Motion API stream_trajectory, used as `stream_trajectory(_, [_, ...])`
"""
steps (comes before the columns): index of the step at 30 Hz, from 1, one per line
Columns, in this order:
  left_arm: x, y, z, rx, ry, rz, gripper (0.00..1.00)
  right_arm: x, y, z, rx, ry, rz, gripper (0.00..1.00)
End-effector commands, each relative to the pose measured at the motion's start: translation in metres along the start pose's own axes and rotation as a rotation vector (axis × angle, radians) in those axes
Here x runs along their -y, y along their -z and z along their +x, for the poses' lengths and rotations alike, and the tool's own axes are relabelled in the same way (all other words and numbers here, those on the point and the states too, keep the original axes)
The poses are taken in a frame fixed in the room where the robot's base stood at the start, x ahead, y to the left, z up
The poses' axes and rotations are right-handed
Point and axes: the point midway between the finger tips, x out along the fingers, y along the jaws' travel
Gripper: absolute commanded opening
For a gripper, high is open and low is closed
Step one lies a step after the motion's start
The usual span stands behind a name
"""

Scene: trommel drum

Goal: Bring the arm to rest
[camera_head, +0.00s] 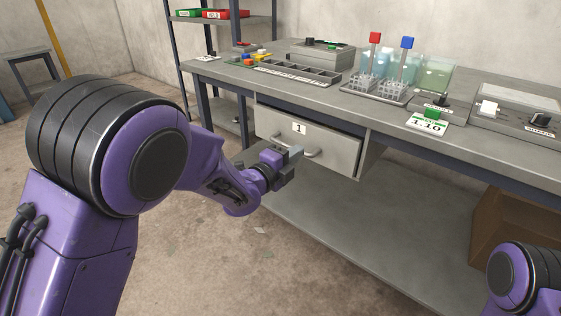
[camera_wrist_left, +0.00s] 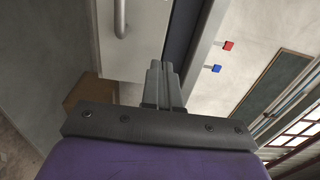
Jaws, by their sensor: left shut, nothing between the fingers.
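My left arm comes in from the left in the head view, and its gripper (camera_head: 291,155) is in front of the bench drawer. In the left wrist view the fingers of this gripper (camera_wrist_left: 161,68) are together with nothing between them. The drawer (camera_head: 335,148), marked 1, has a bar handle (camera_head: 312,154) close behind the gripper in the picture. In the left wrist view the drawer handle (camera_wrist_left: 121,18) is up and left of the fingers, apart from them. Part of my right arm shows at the lower right of the head view, but its gripper is out of view.
A lower shelf (camera_head: 350,220) and a brown box (camera_head: 510,222) are below. The floor (camera_head: 200,270) in front is mostly clear.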

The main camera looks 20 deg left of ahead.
Motion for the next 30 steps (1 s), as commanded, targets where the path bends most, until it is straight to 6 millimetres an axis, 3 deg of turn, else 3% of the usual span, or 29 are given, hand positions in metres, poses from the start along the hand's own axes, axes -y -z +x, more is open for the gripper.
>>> stream_trajectory(3, [0.001, 0.003, -0.020, -0.006, -0.001, 0.002, 0.00, -0.001, 0.001, -0.002, 0.000, -0.001, 0.000, 0.35])
stream_trajectory(8, [0.000, 0.002, -0.032, -0.005, -0.001, -0.022, 0.00, -0.001, 0.001, -0.002, 0.001, -0.001, 0.000, 0.35])
stream_trajectory(11, [-0.002, -0.001, -0.034, 0.013, -0.002, -0.194, 0.00, -0.001, 0.001, -0.002, 0.001, -0.001, 0.000, 0.35])
stream_trajectory(14, [-0.019, -0.020, -0.049, 0.128, -0.002, -0.590, 0.00, -0.001, 0.001, -0.002, 0.001, -0.001, 0.000, 0.35])
stream_trajectory(18, [-0.126, -0.051, -0.109, 0.460, -0.030, -1.252, 0.00, -0.001, 0.000, -0.002, 0.001, -0.001, 0.000, 0.35])
stream_trajectory(21, [-0.200, -0.057, -0.165, 0.713, -0.024, -1.550, 0.00, -0.001, 0.001, -0.002, 0.001, -0.001, 0.000, 0.35])
stream_trajectory(25, [-0.279, -0.050, -0.248, 1.051, 0.003, -1.781, 0.00, -0.001, 0.001, -0.002, 0.001, -0.001, 0.000, 0.35])
stream_trajectory(30, [-0.341, -0.029, -0.346, 1.395, 0.002, -1.845, 0.00, -0.001, 0.001, -0.002, 0.001, -0.001, 0.000, 0.35])
